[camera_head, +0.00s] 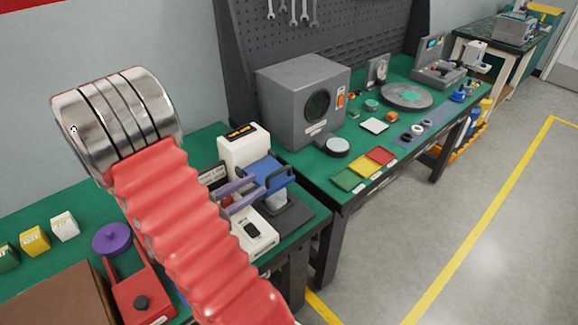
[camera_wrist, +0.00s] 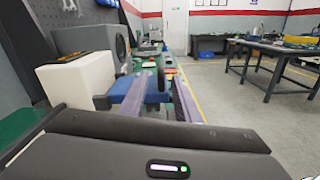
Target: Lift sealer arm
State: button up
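The sealer shows in the head view as a white housing (camera_head: 240,145) with an amber display, with a blue sealer arm (camera_head: 265,172) reaching right from it and a dark handle near its end. My gripper (camera_head: 254,188), with two purple fingers, is beside the blue arm on its near side. In the wrist view the fingers of my gripper (camera_wrist: 163,84) are apart, and the blue arm (camera_wrist: 125,90) shows partly behind the left finger. A dark handle part (camera_wrist: 158,88) shows between the fingers; I cannot tell whether they touch it. My red arm hides part of the bench.
A grey chamber box (camera_head: 305,100) stands behind the sealer on the green bench. Red, yellow and green trays (camera_head: 363,168) lie to the right. A purple lidded disc (camera_head: 112,238) and small coloured boxes (camera_head: 35,241) are at left. The floor at right is clear.

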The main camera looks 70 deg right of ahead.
aim_at(285, 167)
dwell(0.3)
jog(key=shift+x, duration=6.9)
jog(key=shift+c, duration=0.6)
grip_shut()
jog(key=shift+w, duration=0.1)
